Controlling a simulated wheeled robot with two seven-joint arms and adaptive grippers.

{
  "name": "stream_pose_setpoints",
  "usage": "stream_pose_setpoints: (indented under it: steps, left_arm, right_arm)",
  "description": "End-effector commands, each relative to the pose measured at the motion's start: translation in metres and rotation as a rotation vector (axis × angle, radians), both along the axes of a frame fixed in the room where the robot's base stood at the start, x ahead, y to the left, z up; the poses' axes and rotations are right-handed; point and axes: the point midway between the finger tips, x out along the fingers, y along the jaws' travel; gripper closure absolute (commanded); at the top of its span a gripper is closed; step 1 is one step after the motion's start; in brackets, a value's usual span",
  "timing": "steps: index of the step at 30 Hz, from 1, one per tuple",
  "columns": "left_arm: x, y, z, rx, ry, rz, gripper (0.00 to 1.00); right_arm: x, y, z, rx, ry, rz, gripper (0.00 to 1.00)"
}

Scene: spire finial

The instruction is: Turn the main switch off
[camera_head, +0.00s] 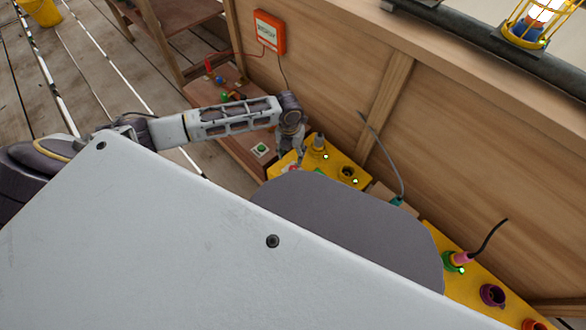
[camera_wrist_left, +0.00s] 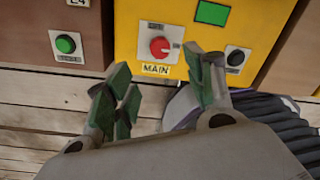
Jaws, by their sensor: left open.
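The main switch (camera_wrist_left: 160,47) is a red round knob on a white plate on a yellow panel (camera_wrist_left: 128,32), above a label reading MAIN. A pale mark points to the right of the knob; the small plate lettering is unreadable. My left gripper (camera_wrist_left: 160,80) is open, its green-padded fingers spread below and to either side of the knob, with nothing between them. I cannot tell whether it touches the panel. In the head view my left gripper (camera_head: 291,146) is over the left end of the yellow box (camera_head: 336,160). My right gripper is not in view.
A green button (camera_wrist_left: 65,44) is on the brown box left of the panel, and a dark button (camera_wrist_left: 236,57) is right of the switch. In the head view, sockets and a pink plug (camera_head: 462,258) line the yellow bench beside the wooden wall (camera_head: 340,75). My white body hides much below.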

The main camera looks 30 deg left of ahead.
Motion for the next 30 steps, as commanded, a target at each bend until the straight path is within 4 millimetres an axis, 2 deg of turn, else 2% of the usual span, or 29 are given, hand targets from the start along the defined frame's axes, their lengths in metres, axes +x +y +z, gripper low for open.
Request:
stream_pose_setpoints:
  steps: [6,30]
  left_arm:
    - [0.000,-0.001,-0.024,-0.001,0.000,0.000,0.46]
    - [0.001,-0.005,-0.096,-0.001,-0.001,0.000,0.46]
  right_arm:
    - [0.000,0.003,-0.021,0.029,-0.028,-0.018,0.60]
    - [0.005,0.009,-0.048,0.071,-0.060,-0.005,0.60]
